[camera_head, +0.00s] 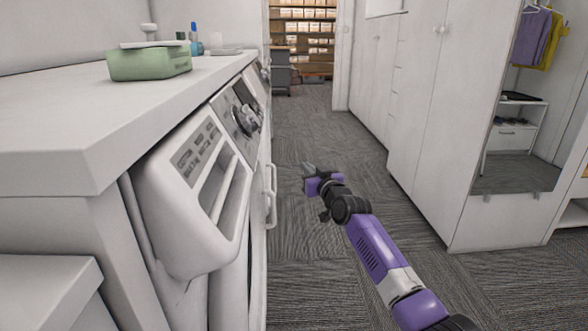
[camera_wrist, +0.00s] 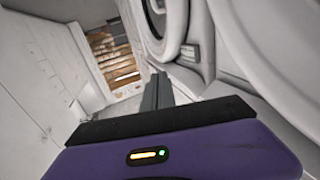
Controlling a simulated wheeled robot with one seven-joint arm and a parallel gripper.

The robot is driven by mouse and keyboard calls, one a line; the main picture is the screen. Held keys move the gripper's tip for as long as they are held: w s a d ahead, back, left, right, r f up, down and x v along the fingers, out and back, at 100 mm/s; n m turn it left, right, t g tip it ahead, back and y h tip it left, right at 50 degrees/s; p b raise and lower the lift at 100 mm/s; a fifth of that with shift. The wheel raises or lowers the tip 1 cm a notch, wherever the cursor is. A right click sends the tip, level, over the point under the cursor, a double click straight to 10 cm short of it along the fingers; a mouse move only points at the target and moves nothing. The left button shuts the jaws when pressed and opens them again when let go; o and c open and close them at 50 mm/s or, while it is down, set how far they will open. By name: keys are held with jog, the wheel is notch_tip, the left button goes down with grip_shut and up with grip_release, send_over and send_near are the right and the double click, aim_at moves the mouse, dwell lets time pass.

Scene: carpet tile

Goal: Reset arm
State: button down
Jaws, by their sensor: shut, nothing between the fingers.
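My arm, purple and black, reaches forward from the bottom right of the head view over the carpeted aisle. My gripper (camera_head: 308,168) is at its far end, in the air to the right of the white machines. In the wrist view the grey fingers of my gripper (camera_wrist: 157,92) are together in the middle, above the purple housing. They are shut with nothing held.
A white washing machine (camera_head: 190,187) stands under the counter (camera_head: 70,115) at left. A green box (camera_head: 150,64) sits on the counter. White cabinets (camera_head: 425,100) line the right side. Carpet (camera_head: 325,125) is clear between, leading to a doorway with shelves (camera_head: 303,40).

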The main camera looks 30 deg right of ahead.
jog(key=shift+s+d, duration=0.4)
jog(key=shift+d, duration=0.2)
notch_tip(320, 180, up, 5)
jog(key=t, duration=0.2)
jog(key=s+a+f+m, duration=0.1)
jog(key=s+a+f, duration=0.5)
jog(key=s, duration=0.4)
jog(key=s+a+f+m+h, duration=0.1)
jog(key=s+a+f, duration=0.2)
jog(key=s+a, duration=0.65)
jog(key=s+a+f+m, duration=0.1)
jog(key=s+a+f, duration=0.45)
jog(key=s, duration=0.65)
jog(key=s+a+f+n+g+y, duration=0.1)
jog(key=s+a+n+g, duration=0.15)
jog(key=s, duration=0.85)
jog(key=s+a+f+n+g+y, duration=0.1)
jog(key=s+a+y, duration=0.15)
jog(key=s, duration=0.85)
jog(key=s+a+f+n+g+y, duration=0.1)
jog(key=s+a+g, duration=0.15)
jog(key=s, duration=0.75)
notch_tip(320, 180, up, 32)
jog(key=a+t+p, duration=0.1)
jog(key=p, duration=3)
jog(key=shift+s+f+p, duration=0.15)
jog(key=shift+s+p, duration=0.05)
jog(key=shift+p, duration=0.15)
jog(key=shift+n, duration=0.25)
